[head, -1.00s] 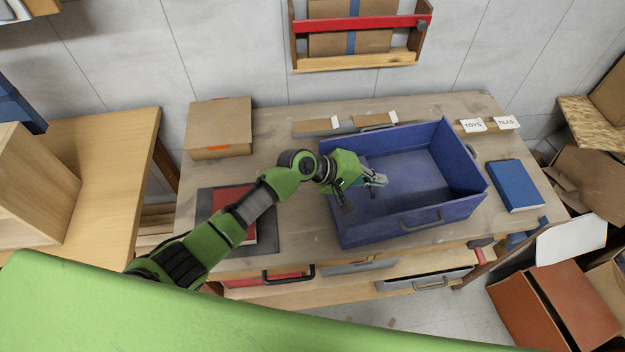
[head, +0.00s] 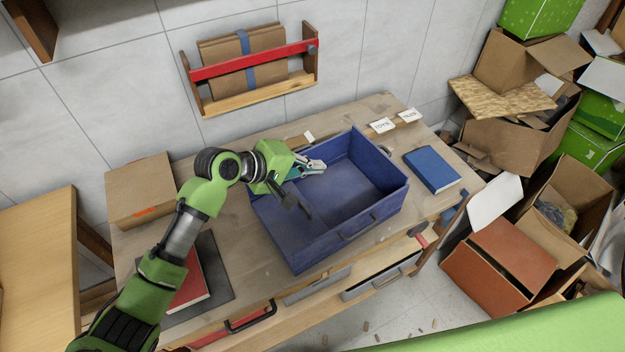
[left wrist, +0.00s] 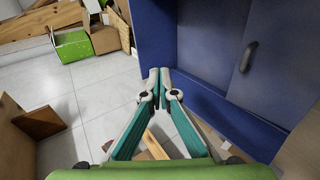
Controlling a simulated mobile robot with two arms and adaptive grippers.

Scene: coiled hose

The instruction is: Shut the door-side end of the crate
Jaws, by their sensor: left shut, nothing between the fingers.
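The blue crate (head: 398,201) stands on the workbench, open at the top, with a dark handle (head: 357,229) on its front wall. Its right end wall stands up. Its left end is partly behind my left gripper, and I cannot tell how that end stands. My left gripper (head: 318,166) is over the left half of the crate, near the back wall, shut and empty. In the left wrist view the shut fingertips (left wrist: 160,74) show in front of the blue crate (left wrist: 205,50); contact cannot be told. My right gripper is not in view.
A blue book (head: 432,168) lies right of the crate. A red book (head: 190,283) on a dark mat and a cardboard box (head: 140,188) are on the left. Label cards (head: 382,125) stand at the back. Cardboard boxes (head: 500,265) crowd the floor at right.

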